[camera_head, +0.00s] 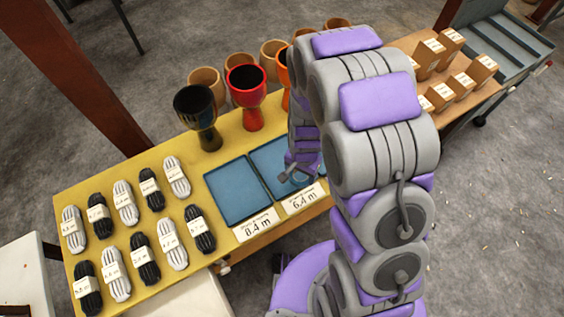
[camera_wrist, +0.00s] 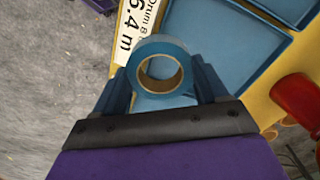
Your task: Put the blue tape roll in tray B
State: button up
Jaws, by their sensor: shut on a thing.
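The blue tape roll (camera_wrist: 160,47) sits between the two fingers of my gripper (camera_wrist: 160,76) in the wrist view, its round opening facing the camera. My gripper is shut on it. The gap between roll and tray floor is hard to tell.
A second blue tray (camera_head: 236,192), labelled 8.4 m, lies to the left, empty. Goblet drums, including a black one (camera_head: 199,117) and a red one (camera_head: 246,95), stand behind the trays. Several rope bundles (camera_head: 124,203) lie at left. Small boxes (camera_head: 463,83) stand at right.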

jog(key=shift+m, duration=0.8)
jog(key=s+f, duration=0.1)
jog(key=s, duration=0.2)
jog(key=s+f, duration=0.1)
jog(key=s, duration=0.1)
jog(key=shift+s+f, duration=0.25)
jog(key=shift+f, duration=0.05)
jog(key=w+a+b, duration=0.1)
jog(key=w, duration=0.4)
jog(key=w+a+f, duration=0.1)
jog(key=w, duration=0.4)
jog(key=w+a+b, duration=0.1)
jog(key=w, duration=0.4)
jog(key=shift+w+a+f+b, duration=0.1)
jog(key=shift+a+f+b, duration=0.05)
jog(key=shift+f+b, duration=0.2)
notch_tip(320, 180, down, 4)
jog(key=shift+r+b, duration=0.25)
jog(key=shift+b, duration=0.4)
jog(key=shift+r, duration=0.1)
jog(key=o, duration=1.1)
